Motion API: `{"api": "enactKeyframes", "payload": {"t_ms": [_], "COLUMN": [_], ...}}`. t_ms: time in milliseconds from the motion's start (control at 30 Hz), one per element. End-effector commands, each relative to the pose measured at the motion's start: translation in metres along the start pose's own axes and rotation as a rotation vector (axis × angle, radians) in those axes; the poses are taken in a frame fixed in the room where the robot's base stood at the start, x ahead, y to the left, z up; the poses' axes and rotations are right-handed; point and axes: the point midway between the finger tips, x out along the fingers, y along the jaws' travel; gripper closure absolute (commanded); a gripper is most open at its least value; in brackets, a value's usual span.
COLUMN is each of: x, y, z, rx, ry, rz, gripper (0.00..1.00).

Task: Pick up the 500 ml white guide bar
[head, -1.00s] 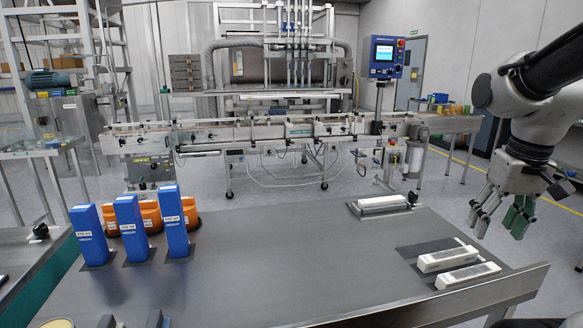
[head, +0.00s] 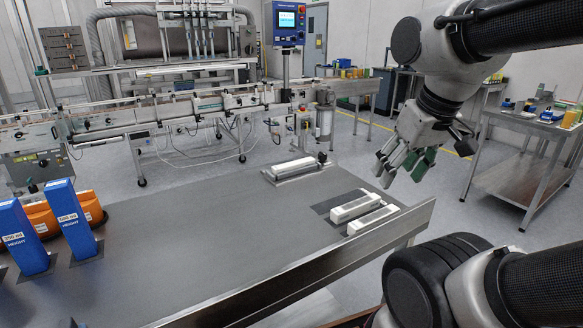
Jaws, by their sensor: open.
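Three white bars lie on the dark table at its right end. One bar (head: 354,207) and another bar (head: 373,219) lie side by side near the right edge. One finger shows a green pad.
A raised metal rail (head: 330,265) runs along the table's near edge. Blue height blocks (head: 72,218) and orange parts (head: 90,207) stand at the left. The table's middle is clear. A conveyor (head: 170,112) stands behind; a steel cart (head: 520,170) is at the right.

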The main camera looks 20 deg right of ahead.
Motion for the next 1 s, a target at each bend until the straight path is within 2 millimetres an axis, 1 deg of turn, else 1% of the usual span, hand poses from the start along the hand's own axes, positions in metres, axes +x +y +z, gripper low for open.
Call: {"api": "enactKeyframes", "payload": {"t_ms": [467, 567, 667, 733, 767, 867, 900, 967, 1000], "x": [0.000, 0.008, 0.027, 0.039, 0.043, 0.061, 0.069, 0.083, 0.094], "y": [0.000, 0.000, 0.001, 0.002, 0.002, 0.003, 0.004, 0.004, 0.005], "z": [0.000, 0.001, 0.001, -0.012, -0.021, -0.062, -0.080, -0.107, -0.126], "rx": [0.001, 0.002, 0.005, 0.007, 0.008, 0.011, 0.010, -0.007, -0.025], "ry": [-0.002, -0.038, -0.129, -0.191, -0.213, -0.274, -0.295, -0.325, -0.342], "rz": [0.000, 0.001, 0.002, 0.002, 0.003, 0.003, 0.003, 0.001, -0.003], "gripper": [0.45, 0.45, 0.45, 0.45, 0.45, 0.45, 0.45, 0.45, 0.45]}}
